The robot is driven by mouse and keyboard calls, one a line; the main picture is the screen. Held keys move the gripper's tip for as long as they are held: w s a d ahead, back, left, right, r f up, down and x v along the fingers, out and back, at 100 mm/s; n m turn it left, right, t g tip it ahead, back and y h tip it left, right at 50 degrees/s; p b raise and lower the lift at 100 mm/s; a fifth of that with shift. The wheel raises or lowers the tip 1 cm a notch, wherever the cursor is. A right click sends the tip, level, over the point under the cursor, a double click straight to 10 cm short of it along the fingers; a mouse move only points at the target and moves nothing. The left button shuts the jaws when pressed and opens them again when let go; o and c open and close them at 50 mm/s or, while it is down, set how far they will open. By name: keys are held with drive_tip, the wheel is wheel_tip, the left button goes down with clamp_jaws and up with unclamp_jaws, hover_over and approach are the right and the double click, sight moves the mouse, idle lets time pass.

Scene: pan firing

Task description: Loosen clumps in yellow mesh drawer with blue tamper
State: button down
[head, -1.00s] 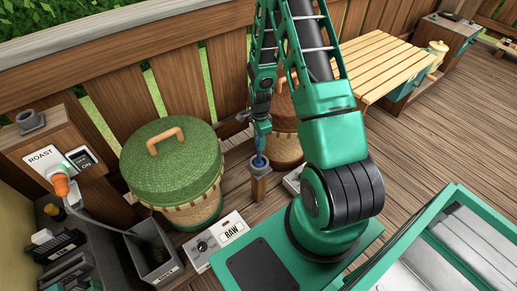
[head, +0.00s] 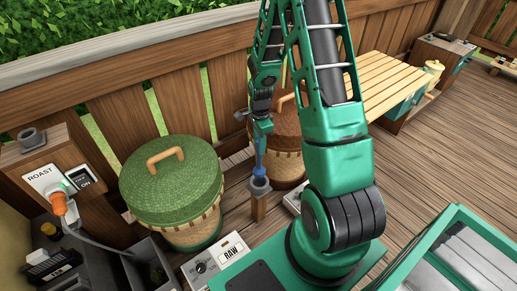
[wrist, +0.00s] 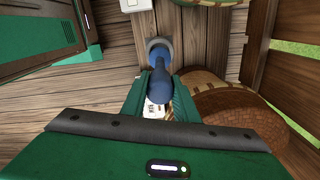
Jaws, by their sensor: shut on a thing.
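The blue tamper (head: 259,163) hangs upright below the jaws. Its lower end is at or just above the grey ring-shaped holder (head: 260,186) on top of the post; whether it is still inside the ring is unclear. In the wrist view the tamper (wrist: 160,88) runs from between the fingers toward the grey ring (wrist: 151,43). No yellow mesh drawer is identifiable in either view.
A green-lidded basket (head: 170,180) stands left of the post, a brown-lidded basket (head: 290,160) right behind it. The RAW box (head: 220,262), ROAST panel (head: 50,182) and wooden fence (head: 130,110) are nearby. Open deck lies at right (head: 440,150).

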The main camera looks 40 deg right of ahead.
drive_tip(key=c, duration=2)
unclamp_jaws()
clamp_jaws()
